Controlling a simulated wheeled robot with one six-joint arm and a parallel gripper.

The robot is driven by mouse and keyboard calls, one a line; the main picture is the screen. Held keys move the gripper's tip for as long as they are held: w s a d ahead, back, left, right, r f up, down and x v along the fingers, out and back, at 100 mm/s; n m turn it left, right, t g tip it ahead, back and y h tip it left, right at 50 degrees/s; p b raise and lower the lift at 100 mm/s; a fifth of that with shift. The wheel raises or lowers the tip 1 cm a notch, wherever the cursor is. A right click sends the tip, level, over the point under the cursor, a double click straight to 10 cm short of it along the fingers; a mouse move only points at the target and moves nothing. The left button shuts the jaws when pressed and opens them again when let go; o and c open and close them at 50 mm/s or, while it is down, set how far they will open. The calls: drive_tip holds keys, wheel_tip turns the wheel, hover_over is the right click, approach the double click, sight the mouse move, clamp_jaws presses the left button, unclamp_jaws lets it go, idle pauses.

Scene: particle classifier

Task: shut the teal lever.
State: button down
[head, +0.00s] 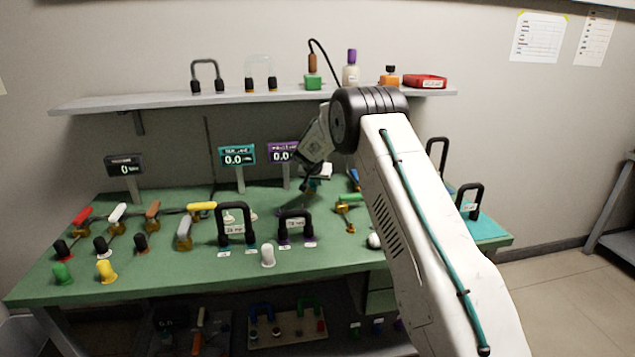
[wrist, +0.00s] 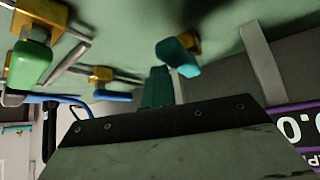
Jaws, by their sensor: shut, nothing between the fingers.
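The teal lever (wrist: 178,57) shows in the wrist view, on a brass valve (wrist: 188,36) on the green bench. In the head view I cannot make it out; my arm and gripper cover that area. My gripper (wrist: 157,80) is shut and empty, its dark teal tip just beside the teal lever in the picture. I cannot tell whether they touch. In the head view my gripper (head: 308,187) points down over the back of the bench, near the purple-framed display.
A green lever (wrist: 30,64) on another brass valve is near, with thin pipes and a blue handle (wrist: 112,96). The purple display (head: 283,152) and teal display (head: 237,155) stand left of my gripper. Black-handled weights (head: 295,222) stand in front on the green bench (head: 180,270).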

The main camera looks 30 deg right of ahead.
sight(313, 186)
drive_tip(key=shift+w+a+f, duration=0.1)
drive_tip(key=shift+a, duration=0.5)
drive_tip(key=shift+d, duration=0.4)
drive_tip(key=d, duration=0.2)
drive_tip(key=s+d+r, duration=0.1)
drive_tip(key=shift+d, duration=0.1)
drive_tip(key=a+r, duration=0.1)
drive_tip(key=r, duration=0.1)
drive_tip(key=w+a+r, duration=0.1)
drive_tip(key=a+r, duration=0.3)
drive_tip(key=r, duration=0.1)
drive_tip(key=shift+w, duration=0.25)
drive_tip(key=s+f+n+g, duration=0.2)
drive_tip(key=s+f, duration=0.3)
drive_tip(key=s+a+r+n+y, duration=0.1)
drive_tip(key=s+a+r, duration=0.5)
drive_tip(key=s, duration=1.4)
drive_tip(key=s+a+r+n+g+y, duration=0.1)
drive_tip(key=s+a+r, duration=0.5)
drive_tip(key=s, duration=1.4)
drive_tip(key=s+a+r+n+g+y, duration=0.1)
drive_tip(key=s+a+r+n+y, duration=0.2)
drive_tip(key=s, duration=1.7)
drive_tip(key=a+r+n, duration=0.1)
drive_tip(key=a+r, duration=0.2)
drive_tip(key=a, duration=0.2)
drive_tip(key=shift+s+a+r, duration=0.15)
drive_tip(key=shift+s+r, duration=0.1)
drive_tip(key=shift+s, duration=0.05)
